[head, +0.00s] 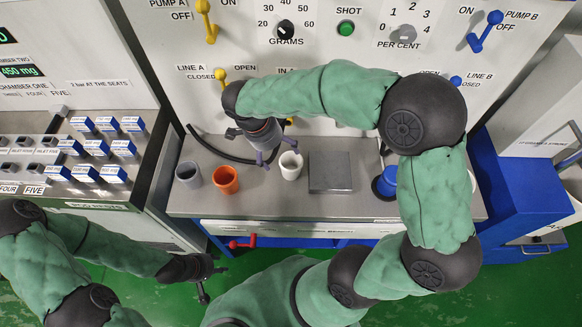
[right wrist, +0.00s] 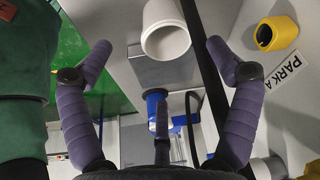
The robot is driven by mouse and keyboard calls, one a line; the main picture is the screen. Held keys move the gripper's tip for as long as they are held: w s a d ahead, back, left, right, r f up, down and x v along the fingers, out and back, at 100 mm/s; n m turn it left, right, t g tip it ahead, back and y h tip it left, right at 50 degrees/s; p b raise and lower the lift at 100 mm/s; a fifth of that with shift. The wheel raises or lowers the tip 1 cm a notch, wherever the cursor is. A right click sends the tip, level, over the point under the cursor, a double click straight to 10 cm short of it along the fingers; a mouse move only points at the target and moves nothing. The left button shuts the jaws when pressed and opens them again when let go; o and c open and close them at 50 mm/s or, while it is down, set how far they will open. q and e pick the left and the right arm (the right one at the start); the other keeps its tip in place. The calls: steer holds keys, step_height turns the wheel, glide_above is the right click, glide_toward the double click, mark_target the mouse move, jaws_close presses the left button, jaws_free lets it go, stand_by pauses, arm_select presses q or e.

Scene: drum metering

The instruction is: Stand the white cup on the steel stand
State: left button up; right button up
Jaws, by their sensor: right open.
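The white cup (head: 291,165) stands upright on the grey counter, just left of the steel stand (head: 330,173). The stand is a flat square plate with nothing on it. My right gripper (head: 277,150) is open and empty, beside and just left of the cup. In the right wrist view the white cup (right wrist: 166,42) shows its mouth, beyond and between the spread purple fingers, with no finger seen touching it. The grey stand (right wrist: 165,72) is behind it there. My left gripper (head: 205,283) hangs low in front of the counter, away from the cup; its jaw opening is unclear.
An orange cup (head: 226,180) and a grey cup (head: 188,174) stand left of the white cup. A blue cup (head: 387,181) is right of the stand, partly behind my right arm. A black hose (head: 215,150) lies at the counter's back left. The control panel rises behind.

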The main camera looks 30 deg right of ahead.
mark_target(283, 159)
steer(key=shift+m, duration=0.3)
steer(key=b+x, duration=0.1)
steer(key=x, duration=0.4)
steer(key=shift+f+b, duration=0.3)
steer(key=shift+b, duration=0.05)
steer(key=d+f+b, duration=0.1)
steer(key=f, duration=0.1)
steer(key=d+f, duration=0.1)
steer(key=shift+d+f+b, duration=0.2)
steer(key=shift+f+b, duration=0.2)
steer(key=shift+d+f, duration=0.15)
steer(key=shift+f, duration=0.3)
